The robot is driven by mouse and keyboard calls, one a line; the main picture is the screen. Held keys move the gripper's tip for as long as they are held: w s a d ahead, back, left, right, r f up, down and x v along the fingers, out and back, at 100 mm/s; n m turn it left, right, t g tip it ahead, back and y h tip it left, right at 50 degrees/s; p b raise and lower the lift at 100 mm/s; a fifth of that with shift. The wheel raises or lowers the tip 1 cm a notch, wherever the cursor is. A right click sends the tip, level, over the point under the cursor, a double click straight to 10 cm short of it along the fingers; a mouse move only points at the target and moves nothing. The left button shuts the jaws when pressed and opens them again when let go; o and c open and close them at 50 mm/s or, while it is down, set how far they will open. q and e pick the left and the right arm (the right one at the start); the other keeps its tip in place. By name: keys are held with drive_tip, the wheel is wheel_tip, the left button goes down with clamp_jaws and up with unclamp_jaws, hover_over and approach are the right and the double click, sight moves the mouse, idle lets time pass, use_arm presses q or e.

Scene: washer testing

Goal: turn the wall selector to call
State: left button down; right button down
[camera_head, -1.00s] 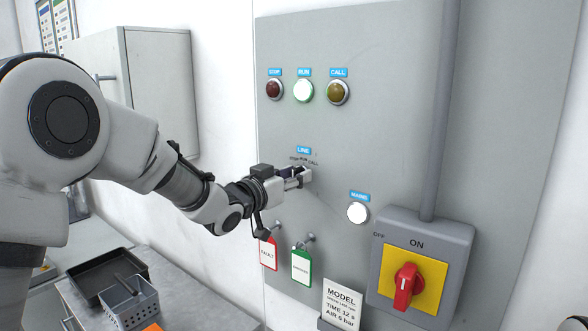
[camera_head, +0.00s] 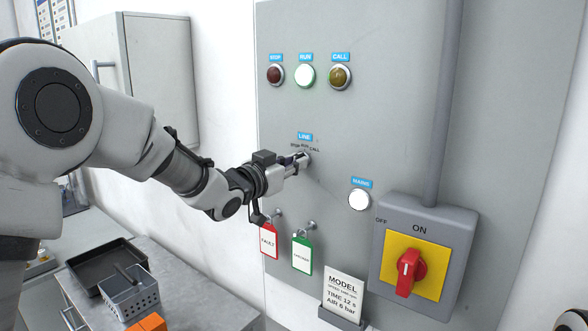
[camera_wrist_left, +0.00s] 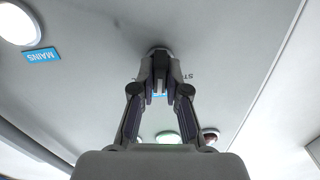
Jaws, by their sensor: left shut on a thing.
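The line selector (camera_head: 308,157) is on the grey wall panel under the blue LINE label, with small STOP, RUN and CALL marks around it. My left gripper (camera_head: 300,161) is at the selector, its fingers closed together on the knob. In the left wrist view the fingers (camera_wrist_left: 160,80) meet on the selector (camera_wrist_left: 158,51) and hide most of it, so I cannot tell its pointing direction. Above, the RUN lamp (camera_head: 305,75) is lit. The STOP lamp (camera_head: 276,75) is dark red and the CALL lamp (camera_head: 340,76) is dull amber. My right gripper is out of view.
The lit MAINS lamp (camera_head: 359,200) and the red mains switch (camera_head: 411,270) are right of and below the selector. Red (camera_head: 269,241) and green (camera_head: 302,253) tags hang below my gripper. A bench with a dark tray (camera_head: 88,272) and a grey basket (camera_head: 130,296) is lower left.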

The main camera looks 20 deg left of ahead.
use_arm(q)
drive_tip(key=shift+m+b, duration=3.5)
drive_tip(key=shift+m, duration=0.2)
drive_tip(key=c, duration=1.2)
unclamp_jaws()
drive_tip(key=shift+d, duration=0.1)
drive_tip(key=v, duration=0.7)
drive_tip(key=shift+s, duration=0.15)
